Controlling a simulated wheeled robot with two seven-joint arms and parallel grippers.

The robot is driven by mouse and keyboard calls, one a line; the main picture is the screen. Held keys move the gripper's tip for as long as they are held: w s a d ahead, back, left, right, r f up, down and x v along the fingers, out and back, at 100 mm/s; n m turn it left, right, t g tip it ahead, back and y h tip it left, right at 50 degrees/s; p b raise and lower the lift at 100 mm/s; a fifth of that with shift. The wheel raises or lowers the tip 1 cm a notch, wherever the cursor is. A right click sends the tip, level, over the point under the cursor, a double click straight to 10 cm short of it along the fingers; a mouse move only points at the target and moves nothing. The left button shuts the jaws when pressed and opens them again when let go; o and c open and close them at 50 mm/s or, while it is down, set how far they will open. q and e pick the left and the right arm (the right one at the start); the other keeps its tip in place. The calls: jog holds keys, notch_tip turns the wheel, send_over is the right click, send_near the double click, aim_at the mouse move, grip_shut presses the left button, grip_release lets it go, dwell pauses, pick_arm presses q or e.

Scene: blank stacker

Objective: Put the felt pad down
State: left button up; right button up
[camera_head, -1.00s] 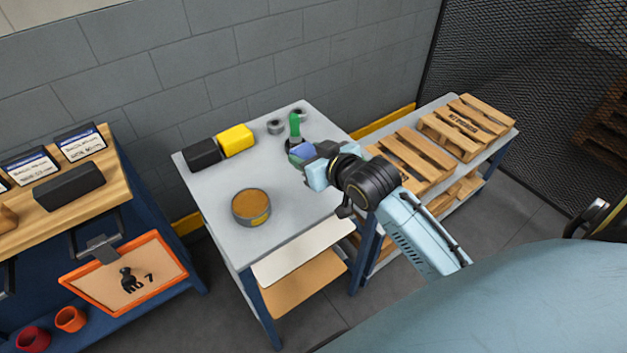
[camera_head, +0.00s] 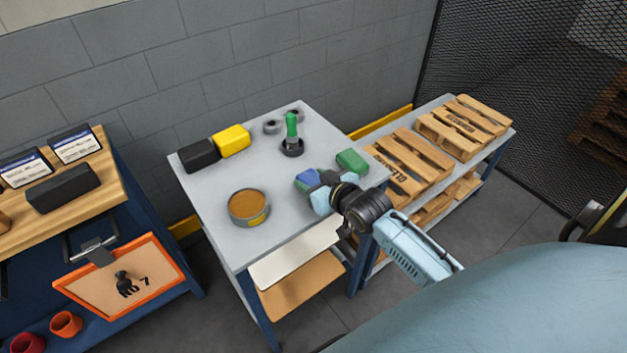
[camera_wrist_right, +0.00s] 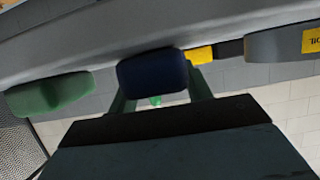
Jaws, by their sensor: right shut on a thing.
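My right gripper (camera_head: 309,182) is shut on a small dark blue block, which I take to be the felt pad (camera_head: 305,177). In the right wrist view the blue pad (camera_wrist_right: 152,75) sits between the two green-grey fingers, close to the grey table surface; I cannot tell if it touches. In the head view it is over the front right part of the grey table (camera_head: 215,200), left of a green block (camera_head: 352,161). The green block (camera_wrist_right: 50,94) also shows at the left of the right wrist view. My left gripper is not in view.
A round tin with a brown top (camera_head: 249,207) stands left of the gripper. Black (camera_head: 199,155) and yellow (camera_head: 233,140) blocks, a green-handled tool (camera_head: 291,135) and grey rings (camera_head: 272,126) are farther back. Wooden pallets (camera_head: 410,165) lie to the right. The table's middle is clear.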

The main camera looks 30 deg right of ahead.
jog(key=o, duration=1)
jog(key=shift+f, duration=0.1)
jog(key=shift+s+r, duration=0.1)
jog(key=shift+r, duration=0.1)
jog(key=p+v, duration=0.1)
jog(key=v, duration=1)
jog(key=shift+s+r, duration=0.1)
jog(key=shift+s, duration=0.3)
